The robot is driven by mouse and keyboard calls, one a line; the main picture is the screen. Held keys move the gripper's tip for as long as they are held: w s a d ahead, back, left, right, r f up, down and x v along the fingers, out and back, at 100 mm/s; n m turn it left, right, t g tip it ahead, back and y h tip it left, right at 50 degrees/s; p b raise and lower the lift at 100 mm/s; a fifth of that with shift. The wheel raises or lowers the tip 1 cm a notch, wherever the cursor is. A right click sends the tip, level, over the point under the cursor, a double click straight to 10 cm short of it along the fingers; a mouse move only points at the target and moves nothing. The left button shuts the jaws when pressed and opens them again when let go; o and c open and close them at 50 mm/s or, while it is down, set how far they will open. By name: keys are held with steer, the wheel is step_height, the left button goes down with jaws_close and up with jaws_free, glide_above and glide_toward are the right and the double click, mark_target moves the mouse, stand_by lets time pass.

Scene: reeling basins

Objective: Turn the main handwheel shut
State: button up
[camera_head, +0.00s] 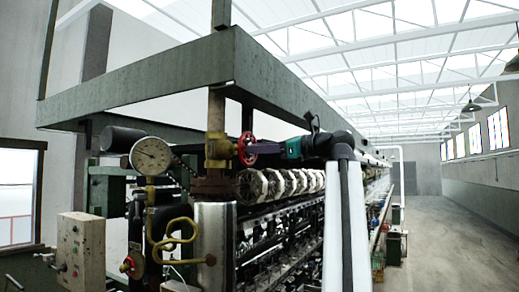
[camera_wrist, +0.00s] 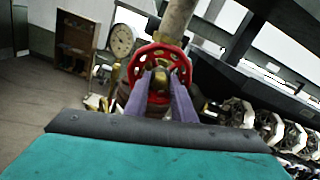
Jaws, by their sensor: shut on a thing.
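The main handwheel is a red spoked wheel (camera_head: 246,148) on a brass valve (camera_head: 219,148) in a vertical pipe, at the centre of the head view. In the wrist view the red wheel (camera_wrist: 137,67) faces me at the upper middle, with the brass hub (camera_wrist: 160,80) at its centre. My gripper (camera_head: 254,148) reaches in from the right, its purple fingers at the wheel. In the wrist view the fingers of my gripper (camera_wrist: 160,86) lie across the wheel's face, one on each side of the hub, and are shut on the wheel. The fingers hide part of the lower rim.
A pressure gauge (camera_head: 151,155) stands left of the valve, above a bent brass tube (camera_head: 174,240). A control box (camera_head: 81,250) is at lower left. A heavy green-grey frame beam (camera_head: 170,72) passes overhead. White reels (camera_head: 275,184) line the machine on the right. The aisle floor (camera_head: 450,225) is clear.

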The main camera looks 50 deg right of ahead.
steer(key=shift+m, duration=2.1)
steer(key=o, duration=0.9)
steer(key=shift+c, duration=0.2)
steer(key=v, duration=0.3)
